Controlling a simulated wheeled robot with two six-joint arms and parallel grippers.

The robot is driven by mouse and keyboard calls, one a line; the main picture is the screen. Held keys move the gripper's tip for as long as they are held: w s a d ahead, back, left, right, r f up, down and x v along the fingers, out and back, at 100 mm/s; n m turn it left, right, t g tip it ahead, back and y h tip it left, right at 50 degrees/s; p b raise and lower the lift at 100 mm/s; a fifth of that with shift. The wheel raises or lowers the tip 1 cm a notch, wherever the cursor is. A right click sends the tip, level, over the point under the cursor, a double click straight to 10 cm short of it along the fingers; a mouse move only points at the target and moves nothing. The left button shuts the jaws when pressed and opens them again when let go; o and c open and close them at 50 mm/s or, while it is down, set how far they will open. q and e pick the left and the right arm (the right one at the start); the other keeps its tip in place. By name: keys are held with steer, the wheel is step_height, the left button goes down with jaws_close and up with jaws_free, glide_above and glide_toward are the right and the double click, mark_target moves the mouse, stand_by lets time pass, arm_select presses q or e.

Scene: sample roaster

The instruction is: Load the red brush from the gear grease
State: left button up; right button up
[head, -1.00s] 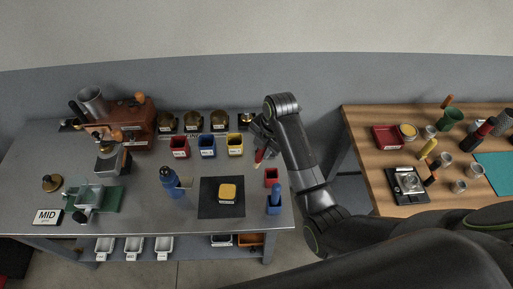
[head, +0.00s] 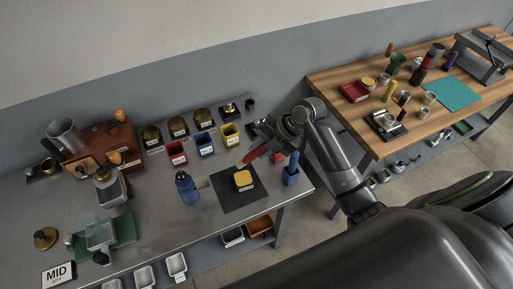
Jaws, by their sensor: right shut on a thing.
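My right gripper (head: 268,143) is shut on the red brush (head: 256,154). The brush is tilted, its pale tip pointing down and left, just behind the yellow-topped tin (head: 243,179). I cannot tell whether the tip touches the tin. The tin, with a small unreadable label, stands on a black mat (head: 229,204); I take it as the gear grease. A small red holder (head: 278,158) stands behind the mat's right side, partly hidden by the arm. My left gripper is not in view.
A blue holder with a blue brush (head: 291,172) stands right of the mat, near the bench edge. A blue bottle (head: 187,188) stands left. Red, blue and yellow bins (head: 229,135) line the back. A wooden table (head: 415,117) is at the right.

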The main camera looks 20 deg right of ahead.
steer(key=shift+d+f, duration=0.1)
steer(key=shift+f, duration=0.3)
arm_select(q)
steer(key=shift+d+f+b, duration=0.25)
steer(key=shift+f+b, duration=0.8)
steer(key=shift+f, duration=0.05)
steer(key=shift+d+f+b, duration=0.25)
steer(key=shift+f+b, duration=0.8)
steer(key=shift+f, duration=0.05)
arm_select(e)
steer(key=shift+f, duration=2.6)
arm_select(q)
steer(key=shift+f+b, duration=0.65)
arm_select(e)
steer(key=shift+f, duration=0.7)
steer(key=shift+r+p, duration=2.75)
steer(key=shift+r, duration=0.9)
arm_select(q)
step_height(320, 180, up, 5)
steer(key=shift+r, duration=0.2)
arm_select(e)
steer(key=shift+f, duration=0.1)
